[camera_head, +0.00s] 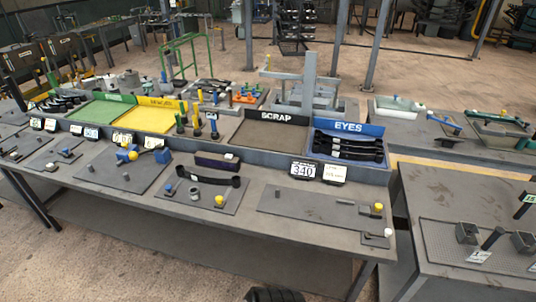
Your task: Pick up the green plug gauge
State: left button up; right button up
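Several small upright gauges with coloured handles stand behind the front bench, between the yellow bin and the scrap bin. One with a dark green handle (180,121) is at the left of this group and looks like the green plug gauge. A yellow-topped one (196,112) and a blue one (213,122) stand to its right. The green one is small in the picture, so its lower end is hard to make out. Neither of my grippers shows, and nothing is seen touching the gauges.
The long grey bench (240,220) holds plates with small fixtures. Behind it are a green bin (100,112), a yellow bin (145,118), a scrap bin (268,138) and a blue bin (378,166) with dark leaf springs. Another table (440,195) stands at right.

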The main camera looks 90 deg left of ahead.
aim_at(180, 126)
jog(key=u, duration=2.65)
